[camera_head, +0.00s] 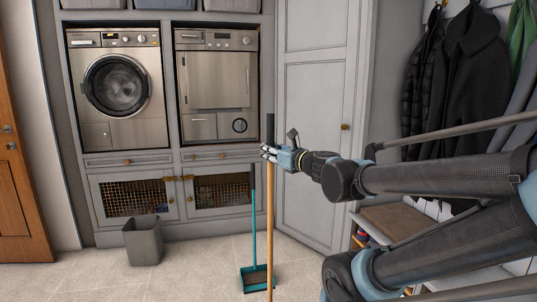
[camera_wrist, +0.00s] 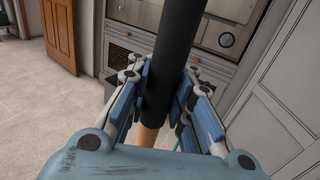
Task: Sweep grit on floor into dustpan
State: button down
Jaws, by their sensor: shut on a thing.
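My gripper (camera_head: 268,152) is shut on the upper part of a long upright broom handle (camera_head: 270,215), pale wood with a black grip at the top. In the wrist view the black grip (camera_wrist: 172,55) stands between the blue finger pads of my gripper (camera_wrist: 165,88). The handle's lower end runs out of the head view, so its head is hidden. A teal dustpan (camera_head: 247,287) with a tall teal handle stands on the floor just behind the broom shaft. Its inside looks dark brown; I cannot tell whether that is grit. No loose grit is clear on the visible floor.
A grey bin (camera_head: 143,242) stands on the floor at left, before the cabinet with the washer (camera_head: 117,88) and oven-like machine (camera_head: 216,82). A tall grey door (camera_head: 314,130) is behind my gripper. Coats (camera_head: 465,80) and a bench (camera_head: 397,220) are at right. Floor at lower left is clear.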

jog(key=w+a+g+y, duration=0.1)
jog(key=w+a, duration=0.2)
jog(key=w, duration=1.1)
jog(key=w+a+n, duration=0.1)
jog(key=w+a, duration=0.1)
jog(key=w, duration=1.2)
jog(key=w+a+g+y, duration=0.1)
jog(key=w+a, duration=0.2)
jog(key=w, duration=1.2)
jog(key=s+d+r, duration=0.1)
jog(key=s+r, duration=0.3)
jog(key=shift+s+r, duration=0.15)
jog(key=shift+r, duration=0.05)
jog(key=shift+d, duration=0.1)
dwell(1.1)
